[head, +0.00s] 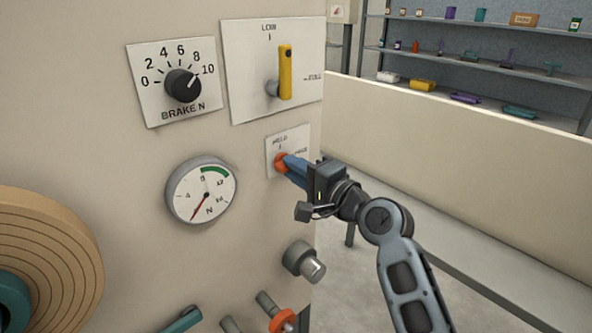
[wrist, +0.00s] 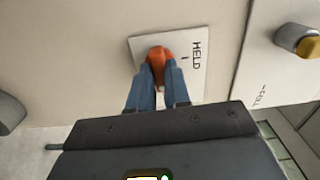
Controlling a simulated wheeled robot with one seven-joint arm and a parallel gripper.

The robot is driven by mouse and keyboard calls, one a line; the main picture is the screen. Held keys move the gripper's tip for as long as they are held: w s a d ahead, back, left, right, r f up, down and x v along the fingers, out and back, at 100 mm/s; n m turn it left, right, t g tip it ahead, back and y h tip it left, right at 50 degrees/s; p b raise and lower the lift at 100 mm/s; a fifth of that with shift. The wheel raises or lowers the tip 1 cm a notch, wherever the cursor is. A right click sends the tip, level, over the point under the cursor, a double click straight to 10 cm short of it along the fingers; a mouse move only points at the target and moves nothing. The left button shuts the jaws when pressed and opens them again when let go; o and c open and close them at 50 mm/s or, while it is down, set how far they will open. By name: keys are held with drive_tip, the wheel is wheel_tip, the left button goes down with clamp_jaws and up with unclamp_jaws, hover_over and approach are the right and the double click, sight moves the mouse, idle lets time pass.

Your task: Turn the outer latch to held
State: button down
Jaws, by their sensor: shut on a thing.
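The outer latch is a small orange-red knob (head: 281,163) on a white plate (head: 273,147) at the panel's right edge, in the head view. The plate reads HELD above a tick mark, with a second label to the right partly hidden by my gripper. My gripper (head: 288,164) reaches in from the right, its blue fingers shut on the knob. In the wrist view the orange knob (wrist: 159,56) sits between the fingertips (wrist: 160,72), and HELD with its tick is on the plate (wrist: 198,52) to the right. The knob's exact pointing direction is hard to tell.
A brake dial (head: 183,85) and a round gauge (head: 201,190) are to the left. A grey cylindrical knob (head: 304,261) projects below my gripper.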

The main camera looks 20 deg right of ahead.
drive_tip(key=shift+f, duration=0.15)
drive_tip(key=shift+n+b, duration=6.75)
drive_tip(key=shift+n, duration=1.95)
drive_tip(key=c, duration=1.1)
unclamp_jaws()
drive_tip(key=shift+s, duration=0.1)
drive_tip(key=v, duration=0.7)
drive_tip(key=shift+s+d+b, duration=0.15)
drive_tip(key=shift+s+b, duration=0.15)
drive_tip(key=shift+b, duration=0.05)
